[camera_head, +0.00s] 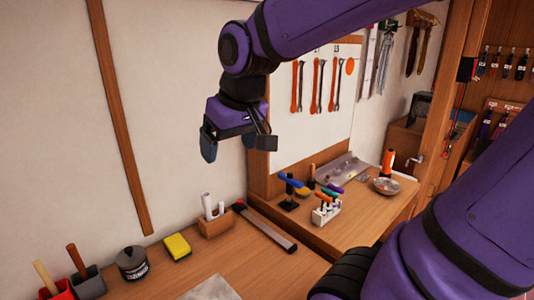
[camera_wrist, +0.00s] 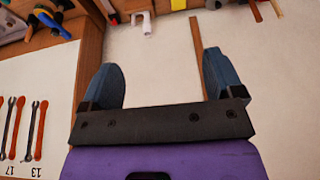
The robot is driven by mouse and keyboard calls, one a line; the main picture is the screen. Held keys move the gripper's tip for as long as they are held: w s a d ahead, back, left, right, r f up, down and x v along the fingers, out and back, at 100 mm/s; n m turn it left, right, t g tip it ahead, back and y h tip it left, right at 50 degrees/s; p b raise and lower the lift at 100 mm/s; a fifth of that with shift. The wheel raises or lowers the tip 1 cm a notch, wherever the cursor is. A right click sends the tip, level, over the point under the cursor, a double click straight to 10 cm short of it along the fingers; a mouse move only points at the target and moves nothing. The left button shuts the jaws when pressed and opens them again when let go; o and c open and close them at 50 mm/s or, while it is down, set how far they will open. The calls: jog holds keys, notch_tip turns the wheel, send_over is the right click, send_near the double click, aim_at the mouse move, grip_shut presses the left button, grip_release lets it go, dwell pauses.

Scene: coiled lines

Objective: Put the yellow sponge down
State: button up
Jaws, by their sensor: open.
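The yellow sponge (camera_head: 177,246) lies on the wooden bench against the wall, between a dark round tin and a wooden block with white rolls. In the wrist view a sliver of the sponge (camera_wrist: 177,4) shows at the top edge, mostly cut off. My gripper (camera_head: 236,148) is open and empty, high above the bench, up and to the right of the sponge.
The round tin (camera_head: 132,263) stands left of the sponge and the wooden block (camera_head: 215,224) right of it. A long flat tool (camera_head: 265,228) lies farther right. A grey sheet (camera_head: 212,289) lies at the front. A hex-key stand (camera_head: 326,213) stands on the other bench.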

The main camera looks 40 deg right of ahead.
jog(key=s+t, duration=0.1)
jog(key=s, duration=0.8)
jog(key=shift+s+d+r, duration=0.15)
jog(key=shift+d+r, duration=0.2)
jog(key=shift+d, duration=0.05)
dwell(0.7)
